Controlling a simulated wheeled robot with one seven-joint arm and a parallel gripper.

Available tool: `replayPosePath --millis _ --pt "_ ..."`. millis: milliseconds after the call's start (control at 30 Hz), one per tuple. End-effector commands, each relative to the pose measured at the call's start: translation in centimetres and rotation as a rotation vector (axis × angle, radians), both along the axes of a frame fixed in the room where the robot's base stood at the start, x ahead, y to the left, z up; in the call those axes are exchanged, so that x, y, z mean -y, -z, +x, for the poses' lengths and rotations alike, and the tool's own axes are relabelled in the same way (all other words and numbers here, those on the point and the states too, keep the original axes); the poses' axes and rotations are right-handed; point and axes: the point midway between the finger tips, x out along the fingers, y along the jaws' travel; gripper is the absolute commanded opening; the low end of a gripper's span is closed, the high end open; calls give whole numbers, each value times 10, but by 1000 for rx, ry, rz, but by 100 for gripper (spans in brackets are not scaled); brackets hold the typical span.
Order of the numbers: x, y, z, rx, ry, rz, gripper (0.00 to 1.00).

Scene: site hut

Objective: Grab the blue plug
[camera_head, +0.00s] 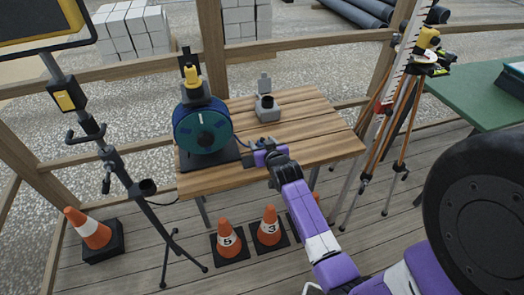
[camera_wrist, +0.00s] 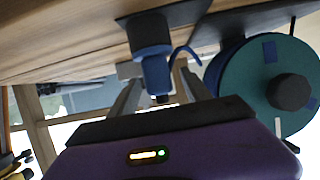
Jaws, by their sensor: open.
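The blue plug (camera_wrist: 156,72) shows in the wrist view, where the picture appears upside down. It projects from a dark blue cylindrical holder on a black plate (camera_wrist: 165,14) on the wooden table (camera_head: 310,128). My gripper (camera_wrist: 157,82) is open, with one finger on each side of the plug. I cannot tell whether either finger touches it. In the head view my gripper (camera_head: 262,150) is over the table, right of the cable reel (camera_head: 203,128), and the plug is not clearly visible there. A blue cable (camera_wrist: 185,52) shows beside the plug.
A grey block with a round opening (camera_head: 267,110) stands at the back of the table. Traffic cones (camera_head: 228,238) stand on the floor in front. A lamp stand (camera_head: 150,205) is at left, a tripod (camera_head: 400,115) at right. A green table (camera_head: 485,90) is far right.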

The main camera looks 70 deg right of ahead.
Motion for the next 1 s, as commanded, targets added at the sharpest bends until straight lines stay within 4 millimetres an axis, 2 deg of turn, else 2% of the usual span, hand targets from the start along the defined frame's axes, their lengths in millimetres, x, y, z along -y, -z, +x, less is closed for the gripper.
replayPosePath --millis 200,500,833,1000 --pt "0 0 0 0 0 0 56" --pt "0 0 0 0 0 0 0" --pt "0 -1 1 1 0 -2 0" --pt "1 -9 1 2 0 -2 0"
